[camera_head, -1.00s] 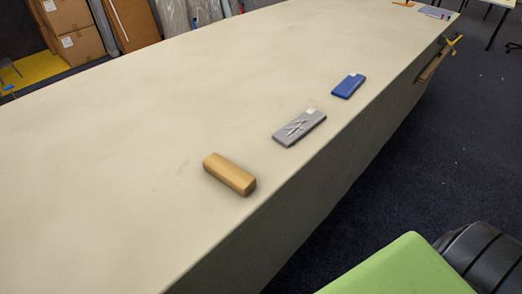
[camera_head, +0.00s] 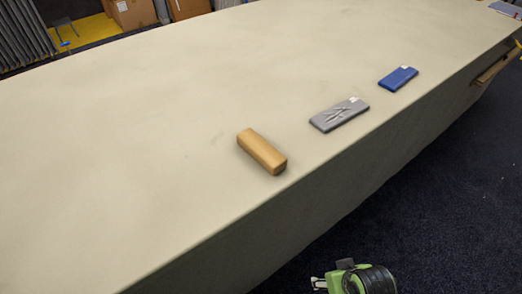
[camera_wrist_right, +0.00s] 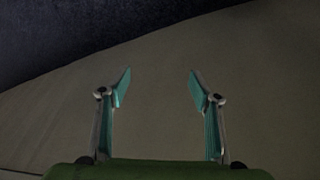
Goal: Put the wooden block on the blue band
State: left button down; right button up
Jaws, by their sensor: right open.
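The wooden block (camera_head: 261,151) lies on the cloth table near its front edge in the head view. To its right lie a grey band (camera_head: 339,114) with a light mark on top and, farther along, the blue band (camera_head: 398,78) with a small white tag. My right gripper (camera_wrist_right: 156,88) is open and empty in the right wrist view, with bare pale cloth beyond its fingers. Part of a green and black arm of mine (camera_head: 356,280) shows at the bottom of the head view, off the table. My left gripper is not in view.
The long cloth table (camera_head: 140,130) is clear to the left of and behind the block. Its front edge runs diagonally close to the objects. A wooden piece (camera_head: 497,66) sticks out at the table's right side. Cardboard boxes (camera_head: 134,12) stand beyond the far edge.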

jog(key=w+a+r+n+t+y, duration=0.1)
jog(key=w+a+r+t, duration=0.15)
jog(key=w+r, duration=0.4)
jog(key=n+t+y, duration=0.4)
jog(key=n+y, duration=0.1)
jog(key=y, duration=0.2)
send_near(267, 151)
jog(key=x, duration=0.3)
jog(key=p+x, duration=0.1)
jog(key=x, duration=0.2)
jog(key=shift+w+d+f, duration=0.1)
jog(key=shift+w+f, duration=0.2)
jog(key=shift+w, duration=0.15)
jog(key=shift+w+a+f, duration=0.2)
jog(key=shift+w+a, duration=0.1)
jog(key=shift+w, duration=0.05)
jog(key=x, duration=0.1)
jog(key=p+x, duration=0.1)
jog(key=x, duration=0.2)
jog(key=shift+a+r+p, duration=0.15)
jog(key=shift+a+p, duration=0.15)
jog(key=shift+a, duration=0.25)
jog(key=shift+w+a, duration=0.15)
jog(key=shift+w, duration=0.05)
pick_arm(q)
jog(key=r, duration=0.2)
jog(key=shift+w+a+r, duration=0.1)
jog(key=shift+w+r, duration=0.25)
